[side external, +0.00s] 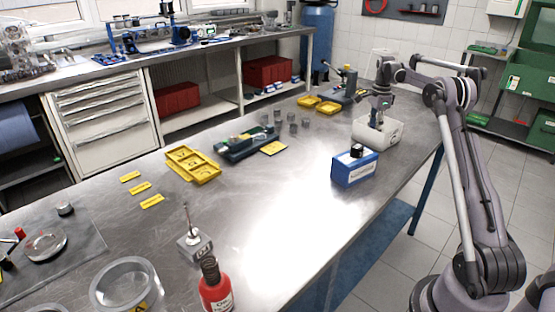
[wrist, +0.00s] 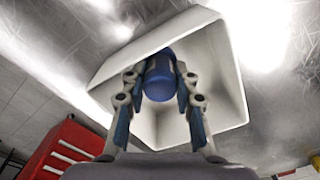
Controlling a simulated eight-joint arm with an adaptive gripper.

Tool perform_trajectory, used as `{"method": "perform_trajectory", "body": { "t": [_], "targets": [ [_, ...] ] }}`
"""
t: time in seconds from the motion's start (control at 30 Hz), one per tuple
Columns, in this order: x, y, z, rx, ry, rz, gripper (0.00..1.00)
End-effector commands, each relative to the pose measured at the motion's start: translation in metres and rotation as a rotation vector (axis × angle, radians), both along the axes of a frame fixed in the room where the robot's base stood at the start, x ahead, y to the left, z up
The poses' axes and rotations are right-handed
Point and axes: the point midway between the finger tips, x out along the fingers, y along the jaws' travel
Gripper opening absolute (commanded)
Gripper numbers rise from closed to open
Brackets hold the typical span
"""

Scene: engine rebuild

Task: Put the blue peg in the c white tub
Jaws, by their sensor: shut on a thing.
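The blue peg (wrist: 160,78) shows in the wrist view between the two fingers of my gripper (wrist: 157,85), which is shut on it. The white tub (wrist: 226,80) is behind the peg in that view, its open inside facing the camera. In the side view the white tub (side external: 385,136) stands near the far right part of the bench. My gripper (side external: 376,121) points down at its opening there. The peg is too small to make out in the side view, and I cannot tell whether it touches the tub floor.
A blue and white box (side external: 354,170) with a dark cap stands in front of the tub. Yellow trays (side external: 320,105) and several grey cylinders (side external: 292,127) lie to its left. A red bottle (side external: 215,290) stands at the front. The middle of the metal bench (side external: 270,200) is clear.

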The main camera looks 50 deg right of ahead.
Motion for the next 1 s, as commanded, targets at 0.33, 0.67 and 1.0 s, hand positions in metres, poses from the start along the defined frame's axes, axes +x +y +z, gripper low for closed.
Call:
{"method": "perform_trajectory", "body": {
  "t": [0.33,0.67,1.0],
  "targets": [
    [0.000,0.000,-0.002,0.000,0.000,0.000,0.52],
    [0.000,0.000,0.017,0.000,0.000,0.000,0.52],
    [0.000,0.000,0.073,0.000,0.000,0.000,0.52]
  ]
}}
